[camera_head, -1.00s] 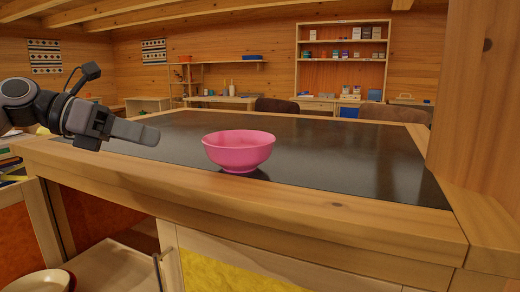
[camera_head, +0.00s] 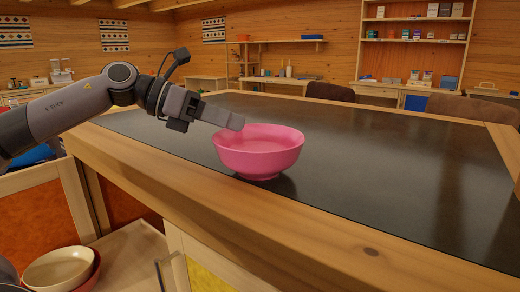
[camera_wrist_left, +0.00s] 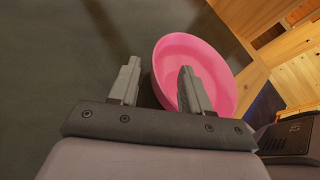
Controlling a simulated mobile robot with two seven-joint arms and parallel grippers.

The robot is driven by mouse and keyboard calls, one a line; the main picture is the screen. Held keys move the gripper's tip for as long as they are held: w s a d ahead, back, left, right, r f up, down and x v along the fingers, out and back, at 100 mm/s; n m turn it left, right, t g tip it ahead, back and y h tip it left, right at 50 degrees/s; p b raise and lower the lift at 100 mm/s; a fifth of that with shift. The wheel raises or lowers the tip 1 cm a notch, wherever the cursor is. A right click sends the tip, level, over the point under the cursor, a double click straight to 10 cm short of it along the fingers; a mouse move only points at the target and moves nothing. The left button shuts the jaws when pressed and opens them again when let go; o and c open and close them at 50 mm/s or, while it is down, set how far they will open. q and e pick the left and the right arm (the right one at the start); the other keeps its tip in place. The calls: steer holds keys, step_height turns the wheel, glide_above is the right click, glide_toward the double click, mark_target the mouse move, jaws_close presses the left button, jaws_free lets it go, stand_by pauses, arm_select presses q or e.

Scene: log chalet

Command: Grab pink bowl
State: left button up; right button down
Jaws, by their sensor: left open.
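The pink bowl (camera_head: 262,158) stands upright on the dark top of the wooden counter, close to its front edge. My left gripper (camera_head: 238,122) comes in from the left at the bowl's left rim, its fingertips overlapping the rim in the head view. In the left wrist view the gripper (camera_wrist_left: 158,82) is open. One finger shows over the bowl (camera_wrist_left: 215,68) and the other lies outside it, with the near rim between them. Whether a finger touches the bowl I cannot tell. My right gripper is not in view.
The dark countertop (camera_head: 400,180) is otherwise clear, framed by a wooden edge (camera_head: 330,240). Below at left, a cream bowl (camera_head: 58,268) sits in a red one on a shelf. Chairs (camera_head: 330,92) stand behind the counter. Wall shelves (camera_head: 415,40) are far back.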

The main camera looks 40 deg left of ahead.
arm_select(q)
steer(key=shift+p+x, duration=0.4)
steer(key=shift+x, duration=1.2)
steer(key=shift+f, duration=0.1)
jaws_close()
step_height(320, 180, up, 28)
steer(key=p, duration=1.5)
